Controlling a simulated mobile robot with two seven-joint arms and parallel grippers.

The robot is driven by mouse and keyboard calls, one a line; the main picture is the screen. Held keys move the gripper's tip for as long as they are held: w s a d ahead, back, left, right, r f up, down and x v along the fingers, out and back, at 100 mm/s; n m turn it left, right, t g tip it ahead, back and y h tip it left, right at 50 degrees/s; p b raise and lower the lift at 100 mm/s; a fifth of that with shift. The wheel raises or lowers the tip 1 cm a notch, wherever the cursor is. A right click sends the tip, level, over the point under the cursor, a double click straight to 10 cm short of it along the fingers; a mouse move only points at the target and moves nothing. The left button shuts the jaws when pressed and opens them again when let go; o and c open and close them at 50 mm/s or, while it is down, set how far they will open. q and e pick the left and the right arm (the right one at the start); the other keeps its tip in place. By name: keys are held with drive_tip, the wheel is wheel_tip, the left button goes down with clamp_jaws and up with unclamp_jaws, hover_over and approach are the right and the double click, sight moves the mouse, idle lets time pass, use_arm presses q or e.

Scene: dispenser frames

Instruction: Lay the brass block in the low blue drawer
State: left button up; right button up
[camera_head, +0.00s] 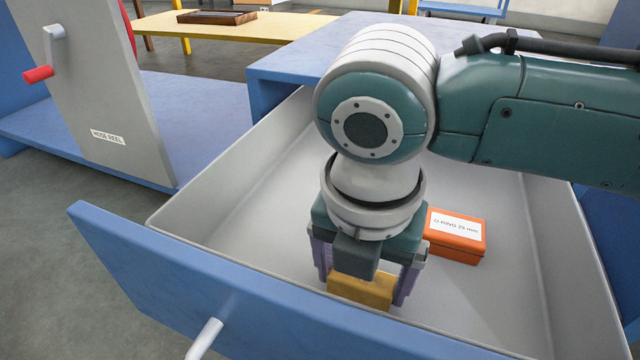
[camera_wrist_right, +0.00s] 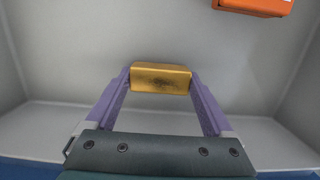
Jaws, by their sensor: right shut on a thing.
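The brass block (camera_head: 362,291) is between the purple fingers of my right gripper (camera_head: 365,285), which is shut on it. The block also shows between the fingertips in the right wrist view (camera_wrist_right: 160,78). My right gripper points down inside the open blue drawer (camera_head: 190,275), which has a pale grey inside, near its front panel. I cannot tell whether the block touches the drawer floor. My left gripper is not in view.
An orange box (camera_head: 456,238) labelled O-RING 25 mm lies in the drawer, right of my gripper. The drawer floor left of my gripper is clear. A grey hose reel stand (camera_head: 95,100) with a red-handled crank stands at the left. A yellow table (camera_head: 240,28) is behind.

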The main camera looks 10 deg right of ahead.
drive_tip(key=o, duration=1.5)
drive_tip(key=r+p, duration=0.3)
drive_tip(key=r, duration=0.1)
drive_tip(key=s+r+p, duration=0.1)
drive_tip(key=r+p, duration=0.2)
drive_tip(key=r, duration=0.1)
drive_tip(key=a+r+p, duration=0.1)
drive_tip(key=r+p, duration=0.2)
drive_tip(key=r, duration=0.1)
drive_tip(key=shift+s, duration=0.2)
